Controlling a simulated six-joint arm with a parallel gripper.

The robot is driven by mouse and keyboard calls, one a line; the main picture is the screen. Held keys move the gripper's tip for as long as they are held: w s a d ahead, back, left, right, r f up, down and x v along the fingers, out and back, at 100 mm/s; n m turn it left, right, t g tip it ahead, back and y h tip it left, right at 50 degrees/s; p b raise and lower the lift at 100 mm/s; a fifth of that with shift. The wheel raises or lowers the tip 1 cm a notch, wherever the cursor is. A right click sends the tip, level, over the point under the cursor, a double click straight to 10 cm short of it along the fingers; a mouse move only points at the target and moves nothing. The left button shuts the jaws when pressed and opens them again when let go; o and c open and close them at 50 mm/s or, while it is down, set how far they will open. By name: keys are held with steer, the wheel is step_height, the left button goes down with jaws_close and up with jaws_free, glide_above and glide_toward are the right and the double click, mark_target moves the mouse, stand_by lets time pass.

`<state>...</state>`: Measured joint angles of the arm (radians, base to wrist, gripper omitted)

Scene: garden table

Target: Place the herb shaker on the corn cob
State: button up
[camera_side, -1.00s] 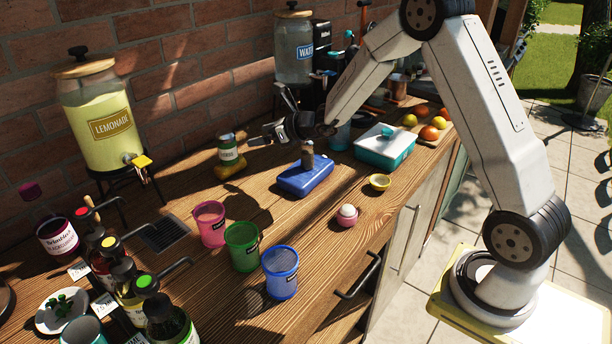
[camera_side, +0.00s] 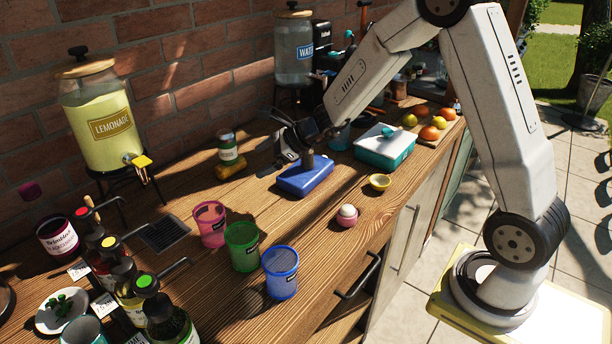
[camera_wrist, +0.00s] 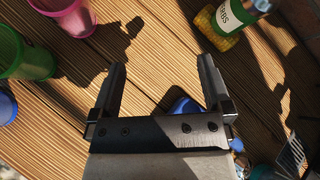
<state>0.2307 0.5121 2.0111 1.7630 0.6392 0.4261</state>
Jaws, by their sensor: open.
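The herb shaker (camera_side: 228,152), with a green band and a white label, stands roughly upright on the yellow corn cob (camera_side: 230,171) on the wooden counter. In the wrist view, the shaker's label (camera_wrist: 236,10) and the corn cob (camera_wrist: 213,22) show at the top right. My gripper (camera_side: 280,162) is open, with nothing between its fingers, to the right of the shaker and apart from it. In the wrist view, the spread fingers (camera_wrist: 161,72) have bare wood between them.
A blue box (camera_side: 306,178) with a small brown-grey item (camera_side: 308,160) on it is close to my gripper. Pink (camera_side: 210,222), green (camera_side: 242,246) and blue (camera_side: 281,272) cups stand in front. A teal-and-white container (camera_side: 385,148) is to the right. Wood between the cups and box is clear.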

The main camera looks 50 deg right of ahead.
steer(key=s+a+f+n+g+h, duration=0.1)
steer(key=s+n+g+h, duration=0.4)
steer(key=s+n, duration=1.8)
steer(key=shift+a+f+n+g+h, duration=0.2)
steer(key=shift+f+n+g+h, duration=0.35)
steer(key=shift+n, duration=0.65)
